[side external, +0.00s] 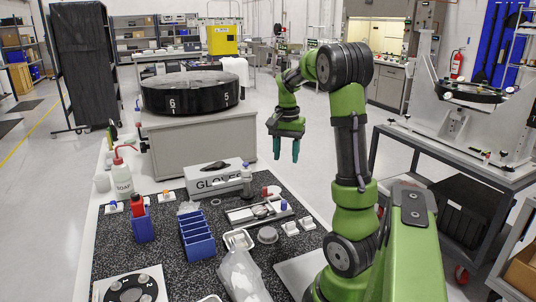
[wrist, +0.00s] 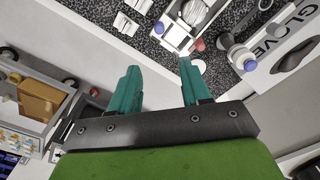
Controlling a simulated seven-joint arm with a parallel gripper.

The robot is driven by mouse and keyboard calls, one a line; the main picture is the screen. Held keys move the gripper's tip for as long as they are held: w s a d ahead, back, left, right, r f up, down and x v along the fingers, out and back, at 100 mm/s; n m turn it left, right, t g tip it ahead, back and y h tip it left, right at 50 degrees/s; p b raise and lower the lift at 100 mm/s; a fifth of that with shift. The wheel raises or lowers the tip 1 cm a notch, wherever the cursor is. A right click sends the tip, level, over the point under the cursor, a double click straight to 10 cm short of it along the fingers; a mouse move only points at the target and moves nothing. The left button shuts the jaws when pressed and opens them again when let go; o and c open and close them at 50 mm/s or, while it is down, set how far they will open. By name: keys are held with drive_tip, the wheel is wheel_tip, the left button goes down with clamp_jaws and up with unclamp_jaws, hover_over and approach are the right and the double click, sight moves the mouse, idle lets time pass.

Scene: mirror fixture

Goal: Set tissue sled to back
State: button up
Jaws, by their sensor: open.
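A light shallow tray with a rail (side external: 240,219) lies on the speckled black mat, carrying a dark-and-silver rounded piece (side external: 263,210); this looks like the tissue sled, but I cannot be sure. A blue knob (side external: 284,205) is at its right end and a red piece (side external: 271,191) behind it. In the wrist view the tray (wrist: 176,34) is at the top, partly cut off, with the rounded piece (wrist: 194,12) on it. The sled's position along the rail is unclear. My gripper (side external: 286,154) hangs above and behind the tray, fingers down, open and empty. Its teal fingers show in the wrist view (wrist: 159,68).
A glove box (side external: 220,179) and a small bottle (side external: 247,184) stand behind the tray. A black numbered drum (side external: 190,96) sits on a cabinet behind. Air around my gripper is free.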

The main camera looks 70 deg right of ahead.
sight(284, 201)
drive_tip(key=f, duration=1.6)
drive_tip(key=shift+a+f, duration=0.2)
drive_tip(key=shift+a, duration=0.05)
clamp_jaws()
